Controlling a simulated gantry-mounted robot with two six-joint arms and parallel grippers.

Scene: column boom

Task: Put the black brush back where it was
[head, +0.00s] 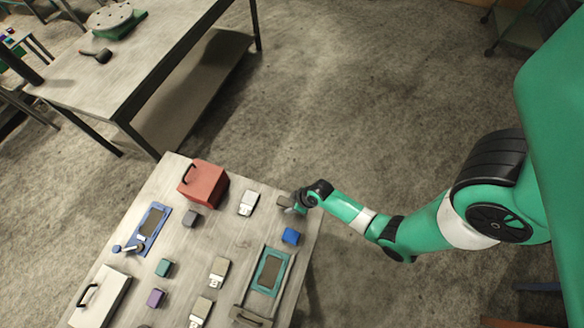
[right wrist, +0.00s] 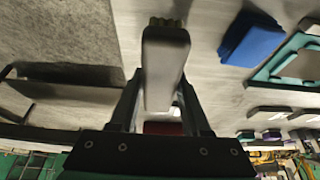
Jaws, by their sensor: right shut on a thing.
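My right gripper (head: 293,206) is at the right edge of the work table, its arm coming in from the right. In the head view, only a small part of the brush (head: 284,202) shows beside the fingers, over the table's edge zone. I cannot tell whether it touches the tabletop. My left gripper is not in view.
A blue block (head: 291,236) and a teal framed tray (head: 285,282) lie close to the gripper. A pale flat item (head: 248,203), a red box (head: 203,184) and a dark grey block (head: 190,217) stand further left. Bare tabletop (head: 240,238) lies between them.

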